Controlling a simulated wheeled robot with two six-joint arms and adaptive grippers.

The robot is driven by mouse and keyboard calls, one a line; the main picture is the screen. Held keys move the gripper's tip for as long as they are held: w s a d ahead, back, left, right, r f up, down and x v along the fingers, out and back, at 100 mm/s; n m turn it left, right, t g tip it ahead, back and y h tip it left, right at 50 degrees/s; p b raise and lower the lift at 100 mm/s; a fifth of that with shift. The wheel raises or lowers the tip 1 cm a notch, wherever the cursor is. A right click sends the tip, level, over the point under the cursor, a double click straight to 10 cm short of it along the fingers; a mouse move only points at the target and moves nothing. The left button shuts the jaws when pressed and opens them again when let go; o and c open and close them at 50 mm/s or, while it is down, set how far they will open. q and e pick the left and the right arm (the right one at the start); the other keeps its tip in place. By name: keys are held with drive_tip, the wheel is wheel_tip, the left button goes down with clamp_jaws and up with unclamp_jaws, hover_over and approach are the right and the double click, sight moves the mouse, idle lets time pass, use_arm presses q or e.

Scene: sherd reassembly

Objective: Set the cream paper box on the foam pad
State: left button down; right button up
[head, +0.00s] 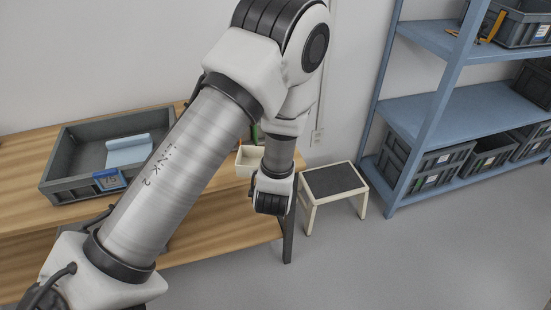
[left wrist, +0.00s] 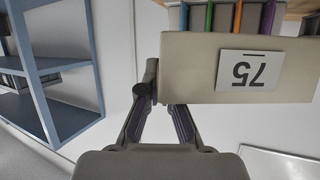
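The cream paper box (head: 246,161) is at the right end of the wooden table, partly hidden by my left arm. In the left wrist view the box (left wrist: 195,72) fills the upper right, its white label reading 75 upside down. My left gripper (left wrist: 162,98) has its fingers close together at one side of the box. One finger is outside the side wall and the other tip is hidden behind the front face; it appears shut on the wall. A light blue pad, which looks like the foam pad (head: 128,150), lies in the grey crate (head: 75,179). My right gripper is not in view.
The wooden table (head: 205,222) runs along the wall. A step stool (head: 333,180) with a dark top stands right of the table. Blue shelving (head: 430,106) with grey crates is at the right.

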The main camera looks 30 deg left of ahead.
sight(247, 158)
use_arm(q)
drive_tip(key=a+f+n+g+y+b, duration=0.1)
drive_tip(key=a, duration=0.2)
drive_tip(key=s+a+f+n+g+y+b, duration=0.1)
drive_tip(key=a+n, duration=0.1)
drive_tip(key=a, duration=0.1)
drive_tip(key=s+a+f+n+g+y+b, duration=0.1)
drive_tip(key=a+y, duration=0.1)
drive_tip(key=a, duration=0.2)
drive_tip(key=shift+a+f+n+g, duration=0.1)
drive_tip(key=shift+f+n+g, duration=0.2)
drive_tip(key=shift+g, duration=0.1)
drive_tip(key=shift+r, duration=0.2)
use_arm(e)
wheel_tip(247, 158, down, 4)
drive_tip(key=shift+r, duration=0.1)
